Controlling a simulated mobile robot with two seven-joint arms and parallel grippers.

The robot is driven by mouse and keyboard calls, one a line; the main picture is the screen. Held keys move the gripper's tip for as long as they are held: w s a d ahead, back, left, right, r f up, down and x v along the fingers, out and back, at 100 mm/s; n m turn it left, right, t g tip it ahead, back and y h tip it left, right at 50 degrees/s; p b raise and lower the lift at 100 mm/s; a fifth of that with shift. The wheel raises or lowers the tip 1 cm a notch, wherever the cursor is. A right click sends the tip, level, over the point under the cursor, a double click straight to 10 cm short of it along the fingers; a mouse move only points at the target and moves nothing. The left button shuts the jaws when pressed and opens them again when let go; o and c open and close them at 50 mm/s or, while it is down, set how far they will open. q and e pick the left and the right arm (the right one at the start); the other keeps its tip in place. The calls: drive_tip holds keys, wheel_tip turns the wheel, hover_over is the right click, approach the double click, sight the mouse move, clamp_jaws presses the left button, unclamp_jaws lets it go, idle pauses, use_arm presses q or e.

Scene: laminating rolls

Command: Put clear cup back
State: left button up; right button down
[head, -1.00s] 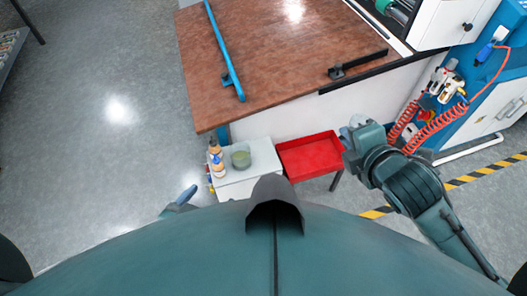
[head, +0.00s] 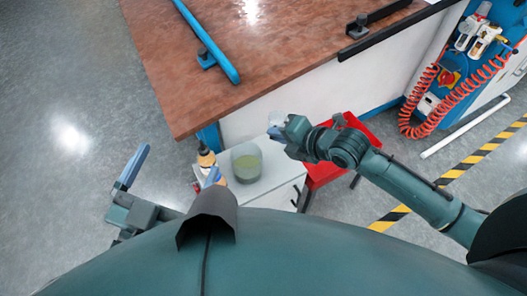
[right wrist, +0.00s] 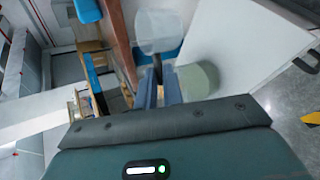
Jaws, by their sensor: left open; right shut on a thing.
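A clear cup (head: 277,118) is in my right gripper (head: 279,130), in the head view above the right back part of a small white cabinet (head: 270,183). In the right wrist view the clear cup (right wrist: 158,32) is at the tips of the gripper's blue fingers (right wrist: 158,86). A translucent green-grey container (head: 246,162) stands on the cabinet top, left of and below the held cup in the head view. It also shows in the right wrist view (right wrist: 198,80), right of the fingers. My left gripper (head: 172,172) is open and empty, left of the cabinet.
A bottle (head: 206,160) stands at the cabinet's left edge. A red tray (head: 322,172) is right of the cabinet, partly behind my right arm. A brown worktop (head: 270,75) lies behind, with a blue bar (head: 205,40). Red coiled hoses (head: 465,98) hang at the right.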

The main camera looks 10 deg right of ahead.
wheel_tip(320, 180, down, 9)
drive_tip(key=b, duration=0.4)
drive_tip(key=shift+w+r, duration=0.1)
drive_tip(key=shift+r, duration=0.05)
drive_tip(key=shift+f+b, duration=0.35)
drive_tip(key=shift+f, duration=0.55)
use_arm(q)
drive_tip(key=shift+w+d+r+m+t+h, duration=0.1)
drive_tip(key=shift+w+r+m+t+h, duration=0.1)
drive_tip(key=shift+r+t+h, duration=0.25)
drive_tip(key=shift+w+d+r+m+t+h, duration=0.1)
drive_tip(key=shift+w+r+m+t+h, duration=0.15)
drive_tip(key=shift+r+h, duration=0.3)
drive_tip(key=shift+a, duration=0.1)
use_arm(e)
drive_tip(key=shift+w, duration=0.1)
